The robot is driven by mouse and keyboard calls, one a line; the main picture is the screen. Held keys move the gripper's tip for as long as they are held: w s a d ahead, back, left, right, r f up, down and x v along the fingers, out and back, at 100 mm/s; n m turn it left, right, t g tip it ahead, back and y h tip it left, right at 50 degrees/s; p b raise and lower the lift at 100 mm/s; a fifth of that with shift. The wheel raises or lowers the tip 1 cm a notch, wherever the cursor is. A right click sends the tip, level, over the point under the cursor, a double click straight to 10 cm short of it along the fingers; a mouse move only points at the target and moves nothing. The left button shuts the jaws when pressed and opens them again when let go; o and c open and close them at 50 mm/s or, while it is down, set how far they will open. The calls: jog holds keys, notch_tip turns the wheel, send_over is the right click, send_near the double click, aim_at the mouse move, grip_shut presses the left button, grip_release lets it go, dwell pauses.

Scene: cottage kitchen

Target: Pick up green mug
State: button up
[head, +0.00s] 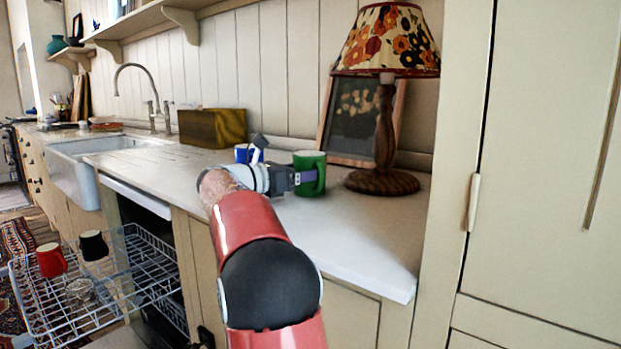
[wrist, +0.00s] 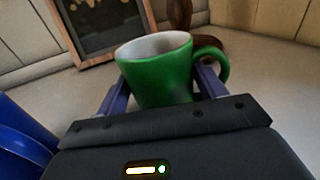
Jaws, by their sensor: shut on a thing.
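The green mug (head: 311,168) stands upright at the right part of the counter, just left of the lamp. It also shows in the wrist view (wrist: 160,75), with a pale inside and its handle to the right. My gripper (head: 300,178) is shut on the mug, with one finger on each side of its body in the wrist view (wrist: 165,88). The right finger passes by the handle. The mug's base is hidden by my gripper in the wrist view, and I cannot tell whether it touches the counter.
A lamp (head: 385,110) with a flowered shade and a picture frame (head: 362,120) stand close behind the mug. A blue mug (head: 243,153) is close to its left. A wooden box (head: 212,128) is farther left. An open dishwasher rack (head: 75,295) holds red and black mugs.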

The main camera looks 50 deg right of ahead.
notch_tip(320, 180, up, 10)
jog(key=p, duration=0.1)
jog(key=s+a+r+b, duration=0.1)
jog(key=s+a+r, duration=0.4)
jog(key=s+a, duration=0.5)
jog(key=shift+s+a, duration=0.25)
jog(key=shift+s, duration=0.8)
jog(key=n+p, duration=0.1)
jog(key=n, duration=0.5)
jog(key=shift+n+p, duration=0.35)
jog(key=shift+n, duration=0.05)
